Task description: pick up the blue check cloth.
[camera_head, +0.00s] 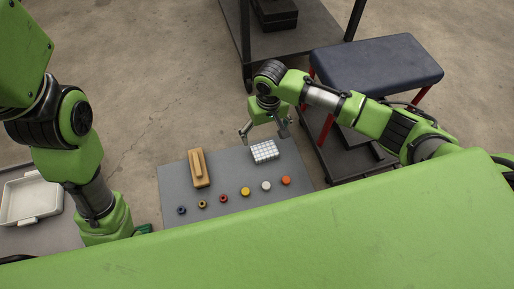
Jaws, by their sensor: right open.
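The check cloth (264,152) looks white with a dark grid and lies flat, folded to a small rectangle, near the far right edge of the grey board (225,165). My right gripper (265,137) is open and empty, its fingers spread just beyond the cloth's far edge in the picture. I cannot tell its exact height above the board. My left arm comes down at the left, and its gripper's fingers are hidden.
A wooden block (199,168) lies on the board left of the cloth. A row of small coloured round pieces (245,191) runs along the near side. A white tray (31,198) is at far left. A dark padded bench (376,63) stands at the back right.

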